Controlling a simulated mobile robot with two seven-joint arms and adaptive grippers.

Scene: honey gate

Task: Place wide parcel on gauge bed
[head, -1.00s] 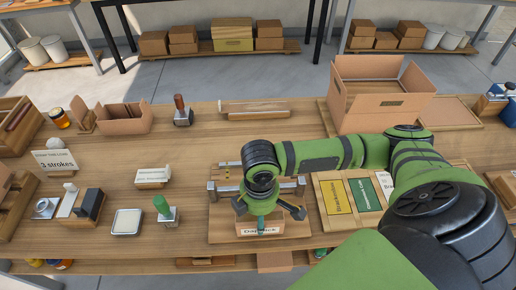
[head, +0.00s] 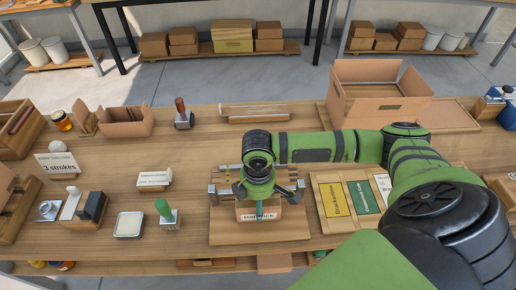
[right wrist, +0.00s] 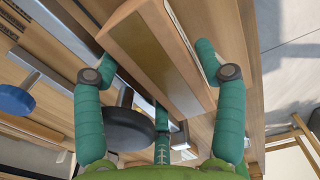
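The gauge bed (head: 225,230) is a wooden board with metal rails and posts, at the front middle of the table in the head view. My right gripper (head: 268,190) is over it, pointing down. The wide parcel (head: 258,213), a brown box with a white label facing me, is between its fingers, over the board. In the right wrist view the parcel (right wrist: 150,50) lies between the teal fingers of the gripper (right wrist: 155,55), which appear to touch its sides. Whether the parcel's underside touches the board is hidden. My left gripper is out of view.
A flat tray with yellow and green cards (head: 363,197) lies just right of the bed. A green-handled stamp (head: 166,212) and white pad (head: 129,224) stand left. A large open carton (head: 375,95) stands behind right. A dark round knob (right wrist: 130,132) is near the fingers.

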